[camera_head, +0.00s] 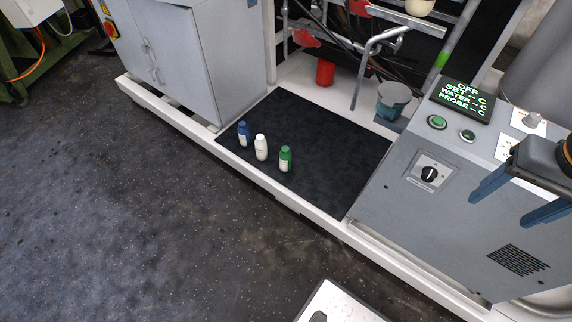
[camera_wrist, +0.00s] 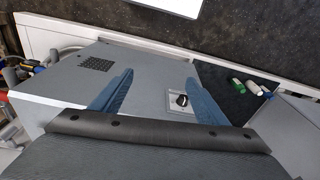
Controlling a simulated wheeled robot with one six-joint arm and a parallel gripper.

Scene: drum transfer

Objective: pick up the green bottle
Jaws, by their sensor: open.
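The green bottle (camera_head: 285,160) stands upright on a dark mat (camera_head: 320,125), the rightmost of three small bottles in the head view. A white bottle (camera_head: 261,148) and a blue bottle (camera_head: 243,134) stand to its left. My gripper (camera_head: 497,210) has two blue fingers spread apart with nothing between them. It is over the grey control cabinet, well to the right of the green bottle. In the wrist view my gripper (camera_wrist: 159,78) is over the cabinet, and the green bottle (camera_wrist: 237,86) shows small to its right.
The grey cabinet (camera_head: 395,195) with a knob and a display stands right of the mat. A taller grey cabinet (camera_head: 185,60) stands left of it. A red cylinder (camera_head: 325,72), a grey-blue cup (camera_head: 392,98) and metal pipes (camera_head: 365,70) are behind. Dark floor (camera_head: 120,220) lies open in front.

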